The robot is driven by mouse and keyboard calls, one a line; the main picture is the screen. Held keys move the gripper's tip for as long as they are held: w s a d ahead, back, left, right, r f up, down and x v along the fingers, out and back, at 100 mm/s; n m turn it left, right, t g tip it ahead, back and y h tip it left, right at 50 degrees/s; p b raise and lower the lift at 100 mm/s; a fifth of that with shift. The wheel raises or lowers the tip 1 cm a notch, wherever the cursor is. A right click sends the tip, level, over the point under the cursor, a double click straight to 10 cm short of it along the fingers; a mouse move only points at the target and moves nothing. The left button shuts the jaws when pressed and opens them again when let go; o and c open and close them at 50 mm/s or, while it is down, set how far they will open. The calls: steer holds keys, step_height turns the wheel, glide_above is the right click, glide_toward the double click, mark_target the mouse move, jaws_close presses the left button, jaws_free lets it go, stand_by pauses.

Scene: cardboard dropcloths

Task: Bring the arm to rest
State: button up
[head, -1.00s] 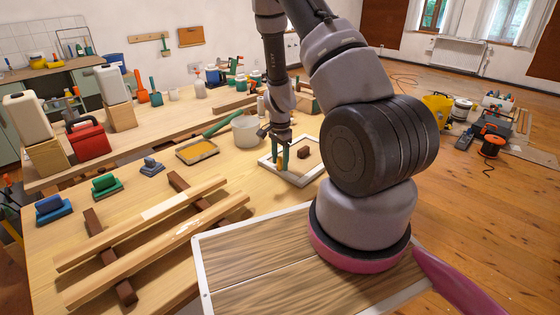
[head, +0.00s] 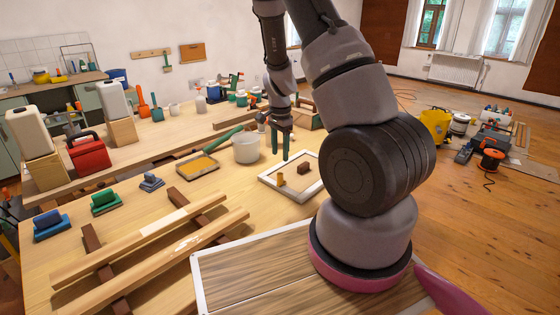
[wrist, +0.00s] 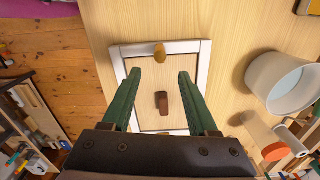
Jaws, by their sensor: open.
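My gripper (head: 281,146) hangs with its fingers pointing down above the white-framed panel on the workbench. In the wrist view my gripper (wrist: 159,82) has its two green fingers spread wide apart with nothing between them. The white-framed panel (wrist: 202,63) lies flat below. A dark brown block (wrist: 162,103) lies on it, and a small yellow-brown piece (wrist: 159,53) stands near one edge of it. In the head view the brown block (head: 305,167) and the yellow-brown piece (head: 281,180) are clear of the fingers.
A white bucket (head: 245,148) and a yellow paint tray (head: 198,167) stand left of the panel. Wooden strips (head: 160,250) lie on crosspieces at the front left. A red case (head: 88,154) and white canisters (head: 30,133) stand farther left.

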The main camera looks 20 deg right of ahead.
steer(key=shift+r, duration=0.2)
stand_by(0.3)
steer(key=s+a+r+n+t+y, duration=0.1)
steer(key=s+a+r+n+t, duration=0.15)
steer(key=r, duration=0.85)
steer(key=s+a+r+n+t+y, duration=0.1)
steer(key=s+a+r+n, duration=0.15)
steer(key=r, duration=0.75)
steer(key=s+a+r+n+t, duration=0.3)
steer(key=s+r+n, duration=0.2)
steer(key=s+r, duration=0.9)
steer(key=s, duration=0.2)
steer(key=shift+s+r+n+t, duration=0.2)
steer(key=shift+s+n+t, duration=0.15)
steer(key=shift+s+n, duration=0.05)
